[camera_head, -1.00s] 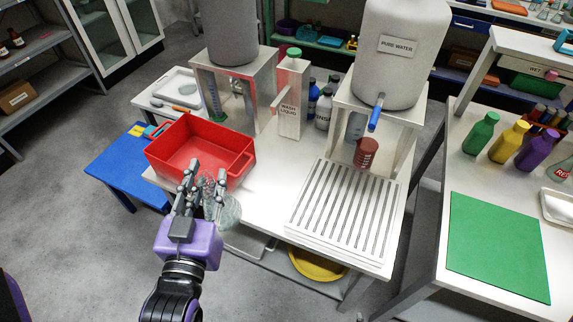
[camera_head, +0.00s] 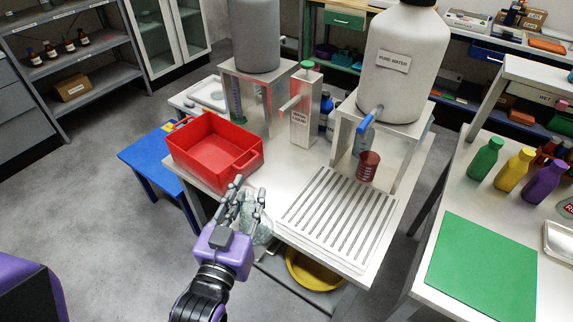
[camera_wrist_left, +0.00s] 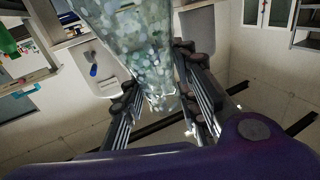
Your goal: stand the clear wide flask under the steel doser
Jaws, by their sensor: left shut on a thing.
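My left gripper (camera_head: 250,196) is shut on the clear wide flask (camera_head: 263,230), in front of the white table's front edge in the head view. Fingers partly hide the flask there. In the left wrist view the flask (camera_wrist_left: 140,45) is speckled, see-through glass between the fingers (camera_wrist_left: 160,95), and its upper part is cut off by the frame. The steel doser (camera_head: 304,118) is a narrow steel box labelled wash liquid, with a green cap and a spout pointing left. It stands farther back on the table, apart from the flask. My right gripper is not in view.
A red crate (camera_head: 215,152) stands left of the doser, close behind my gripper. A slotted drain tray (camera_head: 335,222) lies at right, below the pure water tank (camera_head: 400,65) on its stand. A dark red container (camera_head: 368,167) stands there. Bare white table lies between crate and tray.

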